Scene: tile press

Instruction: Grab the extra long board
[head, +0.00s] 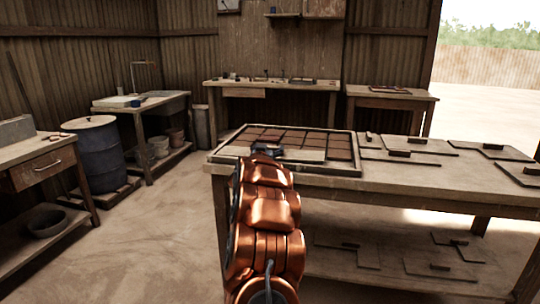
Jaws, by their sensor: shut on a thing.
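My gripper (267,149) is at the front left of a wooden tray of brown tiles on the long table. A pale tan board (304,155) shows just right of the gripper, above the tiles. My gripper is shut on this board; the fingers and grip point are small and partly hidden by my arm. Several flat boards with dark handle blocks lie on the tabletop right of the tray, such as one board (386,156) and a board at the right (513,176). I cannot tell from size which is the extra long one.
The tiled tray (222,157) has a raised rim. The long table (370,178) has a lower shelf with more boards (345,259). A blue barrel (93,155) and workbenches stand at the left and back. The floor (150,235) left of the table is clear.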

